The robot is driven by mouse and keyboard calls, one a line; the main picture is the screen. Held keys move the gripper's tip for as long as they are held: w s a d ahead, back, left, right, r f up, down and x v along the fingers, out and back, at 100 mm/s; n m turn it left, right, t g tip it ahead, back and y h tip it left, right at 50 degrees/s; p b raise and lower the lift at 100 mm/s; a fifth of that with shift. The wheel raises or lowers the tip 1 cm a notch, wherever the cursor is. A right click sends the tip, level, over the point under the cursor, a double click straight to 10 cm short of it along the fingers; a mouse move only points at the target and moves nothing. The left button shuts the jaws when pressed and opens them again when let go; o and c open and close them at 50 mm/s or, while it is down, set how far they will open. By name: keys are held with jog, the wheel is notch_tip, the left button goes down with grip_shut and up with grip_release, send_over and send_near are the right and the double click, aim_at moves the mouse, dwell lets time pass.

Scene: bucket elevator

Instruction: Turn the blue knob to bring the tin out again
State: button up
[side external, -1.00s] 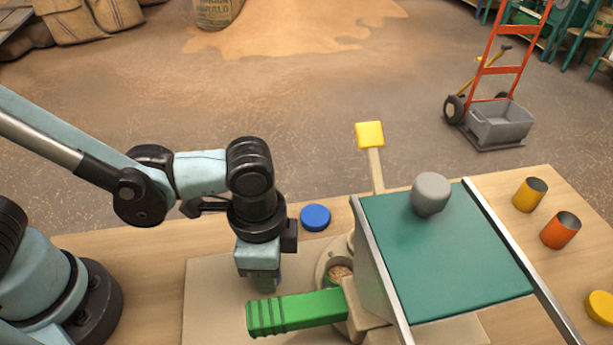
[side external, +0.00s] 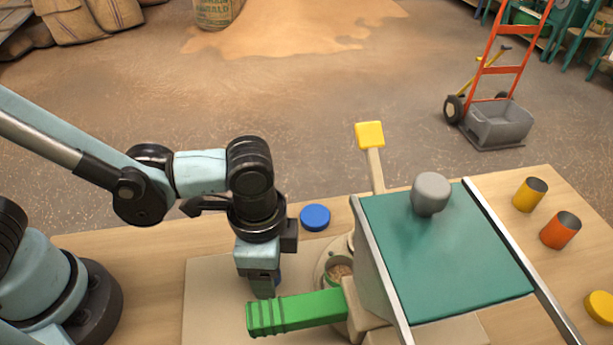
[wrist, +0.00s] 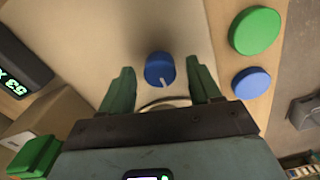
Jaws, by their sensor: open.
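The blue knob (wrist: 160,69) with a white pointer mark shows in the wrist view between my gripper's spread fingers. A round green-rimmed tin (side external: 338,273) with brown grain inside sits in a pale round housing beside the machine, partly hidden by the machine body.
A green ribbed handle (side external: 295,312) sticks out close to my gripper. A blue disc (side external: 315,217) lies behind it. The teal-topped machine (side external: 445,255) carries a grey knob (side external: 431,195) and a yellow-ended lever (side external: 369,135). Yellow (side external: 530,195) and orange (side external: 561,230) cups stand right.

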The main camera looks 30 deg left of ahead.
notch_tip(320, 180, up, 12)
dwell(0.7)
jog(key=w+a+n+t, duration=0.3)
jog(key=a+n, duration=0.2)
jog(key=a, duration=0.6)
jog(key=w+a+f+n+t, duration=0.1)
jog(key=w+a+n+t, duration=0.2)
jog(key=a+n, duration=0.3)
jog(key=a+t, duration=0.1)
jog(key=a, duration=0.4)
jog(key=shift+w+n, duration=0.2)
jog(key=shift+n, duration=0.1)
